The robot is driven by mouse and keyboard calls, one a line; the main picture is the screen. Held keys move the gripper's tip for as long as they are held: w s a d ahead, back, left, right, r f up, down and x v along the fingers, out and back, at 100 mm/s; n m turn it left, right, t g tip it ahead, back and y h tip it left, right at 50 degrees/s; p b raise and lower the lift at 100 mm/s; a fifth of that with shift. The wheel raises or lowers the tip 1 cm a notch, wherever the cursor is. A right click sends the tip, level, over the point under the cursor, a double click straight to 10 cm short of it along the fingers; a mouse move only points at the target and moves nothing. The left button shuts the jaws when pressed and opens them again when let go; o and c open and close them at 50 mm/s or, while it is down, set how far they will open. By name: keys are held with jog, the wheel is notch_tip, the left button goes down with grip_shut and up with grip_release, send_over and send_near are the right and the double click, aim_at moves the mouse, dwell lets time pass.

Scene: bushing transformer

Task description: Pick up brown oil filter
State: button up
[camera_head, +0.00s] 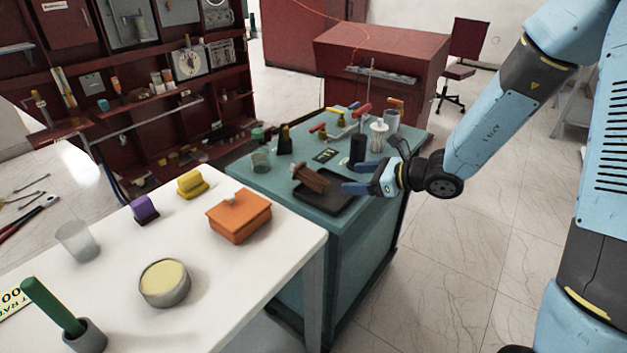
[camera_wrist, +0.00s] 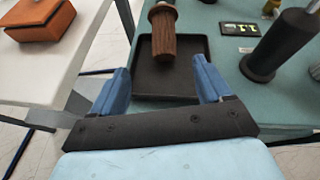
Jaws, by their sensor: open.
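The brown oil filter (camera_head: 311,179) is a ribbed brown cylinder with a lighter narrow end, lying tilted over a black tray (camera_head: 327,202) on the teal table. In the wrist view the filter (camera_wrist: 163,37) is ahead of my gripper, over the tray (camera_wrist: 146,83), its near end roughly in line with the gap between the fingers. My gripper (camera_head: 358,179) is open and empty, just right of the filter and apart from it. In the wrist view its two blue fingers (camera_wrist: 158,80) are spread wide. The filter's far end is partly cut off there.
A black cylinder on a round base (camera_wrist: 283,45) stands right of the tray. The white table (camera_head: 215,275) with an orange box (camera_head: 239,216) adjoins at left.

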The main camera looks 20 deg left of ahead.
aim_at(314, 182)
jog(key=shift+w+a+f+m+t, duration=0.25)
jog(key=shift+w+f+m+t, duration=0.1)
jog(key=shift+f+m, duration=0.3)
jog(key=shift+w+a+f, duration=0.15)
jog(key=shift+a+f, duration=0.05)
jog(key=shift+a, duration=0.05)
jog(key=x, duration=0.7)
jog(key=shift+a+f, duration=0.15)
jog(key=shift+a, duration=0.2)
jog(key=shift+s+x, duration=0.15)
jog(key=shift+x, duration=1.2)
jog(key=shift+s+x, duration=0.1)
jog(key=shift+x, duration=1.2)
jog(key=shift+a, duration=0.1)
jog(key=shift+c, duration=0.3)
